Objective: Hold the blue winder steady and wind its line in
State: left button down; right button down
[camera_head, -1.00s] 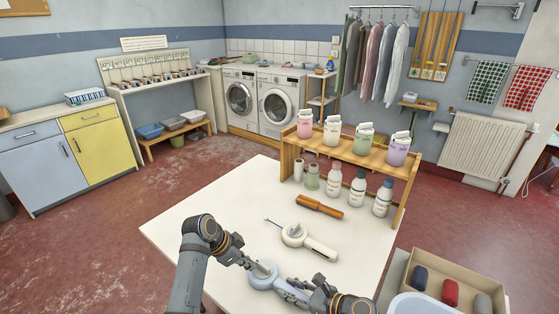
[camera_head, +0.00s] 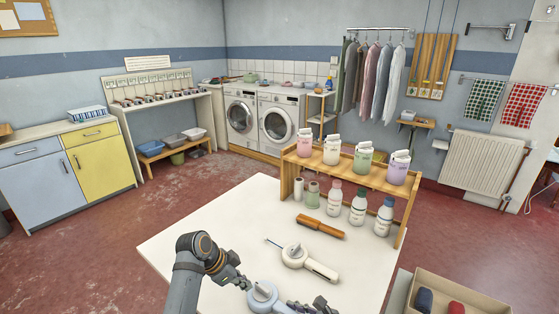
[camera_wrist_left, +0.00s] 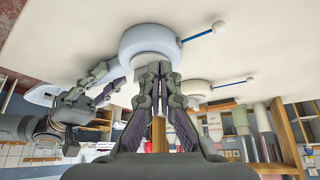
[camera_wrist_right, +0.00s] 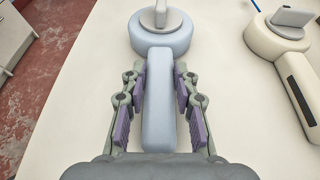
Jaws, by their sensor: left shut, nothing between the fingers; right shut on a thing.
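The blue winder (camera_head: 264,298) lies on the white table (camera_head: 190,238), its round drum at the left and its handle to the right. My right gripper (camera_wrist_right: 157,76) is shut on its handle (camera_wrist_right: 158,118), one finger on each side. A grey crank part (camera_wrist_right: 160,17) sits on the drum (camera_wrist_right: 162,46). My left gripper (camera_wrist_left: 160,70) is shut and empty, close by the drum (camera_wrist_left: 148,42); contact cannot be told. In the left wrist view a short blue line (camera_wrist_left: 199,34) with a white bead (camera_wrist_left: 218,26) sticks out from the drum.
Several bottles (camera_head: 358,207) and a wooden rack (camera_head: 345,172) with pastel containers stand at the back. A box (camera_head: 455,290) stands at the right. The table's left part is clear.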

pick_arm(q)
notch_tip(320, 180, up, 5)
dwell(0.3)
jog(key=shift+s+d+f, duration=0.2)
jog(key=shift+s+f, duration=0.35)
jog(key=shift+f, duration=0.45)
jog(key=shift+s+d+f, duration=0.15)
jog(key=shift+s+f, duration=0.35)
jog(key=shift+f, duration=0.55)
jog(key=shift+s+d+f, duration=0.2)
jog(key=shift+s+f, duration=0.35)
jog(key=shift+f, duration=0.45)
jog(key=shift+w+d, duration=0.4)
jog(key=shift+w, duration=0.05)
jog(key=shift+w+a, duration=0.1)
jog(key=shift+a, duration=0.05)
jog(key=shift+w+a, duration=0.25)
jog(key=shift+w, duration=0.2)
jog(key=shift+w+a, duration=0.15)
jog(key=shift+w, duration=0.3)
